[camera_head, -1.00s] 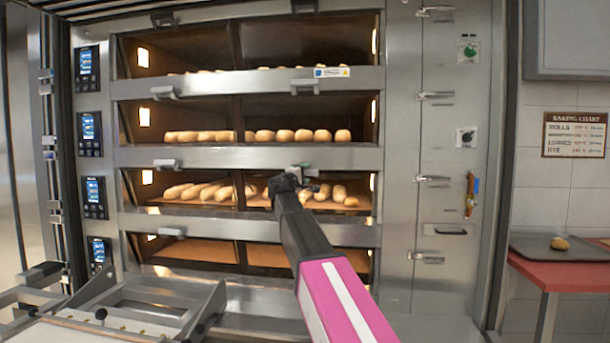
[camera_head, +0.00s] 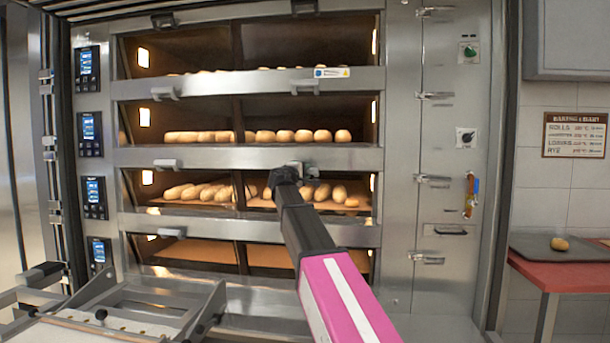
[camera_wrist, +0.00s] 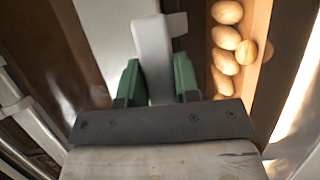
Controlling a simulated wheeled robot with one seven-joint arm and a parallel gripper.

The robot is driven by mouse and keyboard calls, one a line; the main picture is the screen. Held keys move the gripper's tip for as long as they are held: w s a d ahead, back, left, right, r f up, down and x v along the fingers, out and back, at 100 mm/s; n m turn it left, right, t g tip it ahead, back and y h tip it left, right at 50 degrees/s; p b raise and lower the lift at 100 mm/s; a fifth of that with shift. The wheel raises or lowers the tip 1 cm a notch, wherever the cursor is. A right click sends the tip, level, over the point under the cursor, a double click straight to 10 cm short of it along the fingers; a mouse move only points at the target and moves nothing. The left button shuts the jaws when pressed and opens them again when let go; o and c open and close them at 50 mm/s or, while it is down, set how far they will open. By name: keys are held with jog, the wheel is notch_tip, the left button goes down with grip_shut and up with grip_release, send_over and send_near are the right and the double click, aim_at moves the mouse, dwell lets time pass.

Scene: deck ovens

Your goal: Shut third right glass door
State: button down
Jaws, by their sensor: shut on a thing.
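The third deck from the top (camera_head: 345,205) has long loaves visible in its right half. My gripper reaches the right half of the metal rail along the top of this deck. In the wrist view, the green fingers of my gripper (camera_wrist: 157,82) are shut on the pale grey handle (camera_wrist: 153,45) of the third right door. The handle sticks out beyond the fingertips. In the head view, my arm hides the fingers and most of the handle. I cannot tell the angle of the glass door.
Loaves (camera_wrist: 226,38) lie beside the handle in the wrist view. The third left handle (camera_head: 167,164) is on the same rail. A control cabinet (camera_head: 445,130) stands to the right. A red table (camera_head: 560,275) with a tray is farther right. A loader frame (camera_head: 120,310) is at lower left.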

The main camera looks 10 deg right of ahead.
jog(key=shift+w+d+r+n+g+y, duration=0.1)
jog(key=shift+w+r+n+g+y, duration=0.1)
jog(key=shift+r+n+g+y, duration=0.8)
jog(key=shift+m+g, duration=0.3)
jog(key=shift+g, duration=0.1)
jog(key=c, duration=0.8)
grip_release()
jog(key=shift+c, duration=0.2)
jog(key=v, duration=1)
jog(key=shift+s+r, duration=0.15)
jog(key=shift+s, duration=0.15)
jog(key=shift+a, duration=0.25)
